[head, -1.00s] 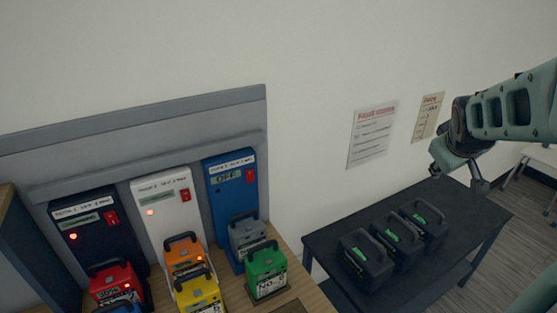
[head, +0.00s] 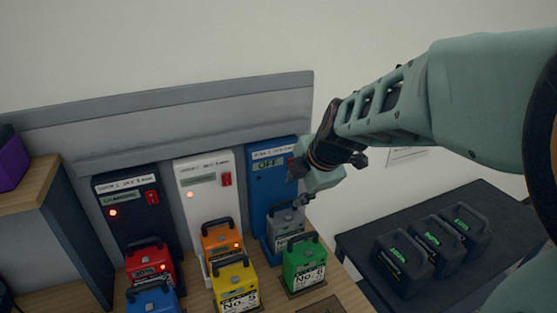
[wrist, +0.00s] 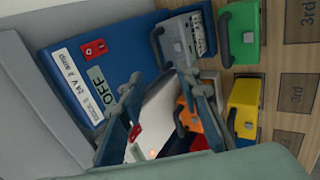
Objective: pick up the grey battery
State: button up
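The grey battery (head: 287,224) has a dark handle and sits in the dock at the foot of the blue charger (head: 272,175), whose display reads OFF. The green battery partly covers it in the head view. In the wrist view the grey battery (wrist: 184,38) is at the top centre, beside the blue charger. My gripper (head: 300,192) is above and slightly right of the grey battery in the head view. In the wrist view my gripper's fingers (wrist: 163,84) are spread with nothing held between them, just below the grey battery's handle. I cannot tell whether they touch it.
A green battery (head: 304,265) stands close in front of the grey one. An orange battery (head: 222,246), yellow (head: 235,290), red (head: 149,267) and blue (head: 153,298) batteries crowd the left. Dark batteries (head: 437,243) stand on a black table (head: 490,205) at right.

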aim_at(285, 202)
jog(key=shift+w+p+x, duration=0.2)
jog(key=shift+p+x, duration=0.25)
jog(key=shift+x, duration=5.05)
jog(key=shift+r, duration=0.2)
jog(key=shift+c, duration=0.3)
grip_shut()
jog(key=shift+w+r, duration=0.15)
jog(key=shift+r, duration=0.05)
